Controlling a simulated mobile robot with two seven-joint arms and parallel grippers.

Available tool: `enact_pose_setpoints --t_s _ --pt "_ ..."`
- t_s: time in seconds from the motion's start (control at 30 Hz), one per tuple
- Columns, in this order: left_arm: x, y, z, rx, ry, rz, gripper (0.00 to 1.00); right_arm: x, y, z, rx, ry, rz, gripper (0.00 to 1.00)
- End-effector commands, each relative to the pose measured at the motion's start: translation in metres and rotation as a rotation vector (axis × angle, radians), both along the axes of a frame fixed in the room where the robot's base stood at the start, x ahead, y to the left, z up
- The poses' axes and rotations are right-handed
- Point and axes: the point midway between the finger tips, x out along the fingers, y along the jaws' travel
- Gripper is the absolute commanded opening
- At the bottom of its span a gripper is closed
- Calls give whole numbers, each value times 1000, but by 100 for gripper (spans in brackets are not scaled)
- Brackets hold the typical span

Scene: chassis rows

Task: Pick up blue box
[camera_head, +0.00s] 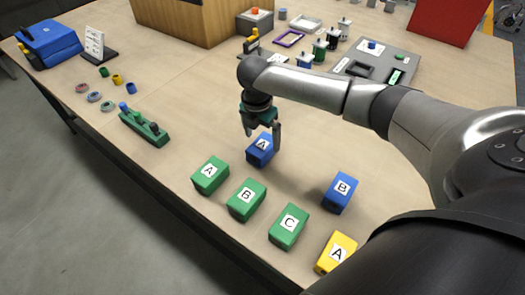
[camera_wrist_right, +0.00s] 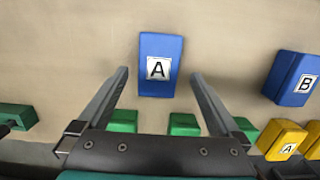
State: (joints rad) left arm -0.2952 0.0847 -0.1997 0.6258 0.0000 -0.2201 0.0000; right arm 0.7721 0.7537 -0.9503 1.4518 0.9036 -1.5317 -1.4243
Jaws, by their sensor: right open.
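Two blue boxes are in view. The blue box marked A (camera_head: 259,152) stands on the table behind the row of green boxes. My right gripper (camera_head: 262,140) is just above it, pointing down, with its fingers open and spread. In the right wrist view the blue box A (camera_wrist_right: 160,68) lies ahead of and between the two open fingers (camera_wrist_right: 158,78), with nothing held. The blue box marked B (camera_head: 340,192) stands apart to the right, and it also shows in the right wrist view (camera_wrist_right: 292,78). My left gripper is in neither view.
Green boxes A (camera_head: 210,174), B (camera_head: 246,200) and C (camera_head: 289,227) stand in a row in front. A yellow box A (camera_head: 337,253) is at the lower right. A green block holder (camera_head: 145,129) sits to the left. Bare table lies left of blue box A.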

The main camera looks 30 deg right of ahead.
Motion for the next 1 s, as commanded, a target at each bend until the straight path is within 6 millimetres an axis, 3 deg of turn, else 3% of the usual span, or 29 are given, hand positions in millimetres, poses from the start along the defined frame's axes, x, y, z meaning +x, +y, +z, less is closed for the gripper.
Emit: enact_pose_setpoints --t_s 0.1,0.3,1.0 --pt "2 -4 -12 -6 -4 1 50 2 -2 -24 -1 4 -1 100" --pt "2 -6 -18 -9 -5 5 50 4 -5 -42 0 1 0 100" --pt "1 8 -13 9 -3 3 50 4 -5 -46 0 1 1 100"
